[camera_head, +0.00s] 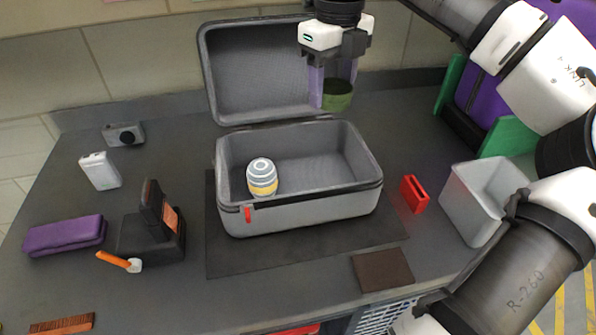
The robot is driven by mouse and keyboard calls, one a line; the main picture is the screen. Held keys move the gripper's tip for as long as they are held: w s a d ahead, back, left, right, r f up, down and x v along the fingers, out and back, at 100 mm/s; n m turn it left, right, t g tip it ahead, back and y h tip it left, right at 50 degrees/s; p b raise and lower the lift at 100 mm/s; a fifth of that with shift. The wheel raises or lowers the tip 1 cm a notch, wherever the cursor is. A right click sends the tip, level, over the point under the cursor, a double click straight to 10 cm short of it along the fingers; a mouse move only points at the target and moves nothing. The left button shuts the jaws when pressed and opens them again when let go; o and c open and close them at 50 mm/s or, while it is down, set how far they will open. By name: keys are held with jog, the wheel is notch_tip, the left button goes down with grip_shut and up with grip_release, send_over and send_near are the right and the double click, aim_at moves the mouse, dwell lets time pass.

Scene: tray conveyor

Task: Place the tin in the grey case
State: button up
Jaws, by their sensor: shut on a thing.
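The grey case (300,214) stands open on a dark mat, its lid (255,75) raised at the back. My gripper (328,100) points down in front of the lid's right part, above the back of the case. It is shut on a green round tin (338,96). The purple fingers hide part of the tin. The tin is above the case, apart from its floor.
A red piece (414,194) and a grey bin (478,205) are right of the case. A dark stand (150,232), a purple case (64,236), a white box (100,171) and a camera (124,135) are left. A brown square (383,270) lies in front. The case's right interior is clear.

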aim_at(323, 183)
jog(key=shift+a+f, duration=0.1)
jog(key=shift+f, duration=0.1)
notch_tip(323, 183, down, 19)
jog(key=shift+f+p, duration=0.15)
jog(key=shift+p, duration=0.2)
jog(key=shift+f, duration=0.1)
jog(key=shift+f+b, duration=0.15)
jog(key=shift+b, duration=0.15)
jog(key=o, duration=1)
jog(key=shift+r, duration=0.25)
notch_tip(323, 183, up, 12)
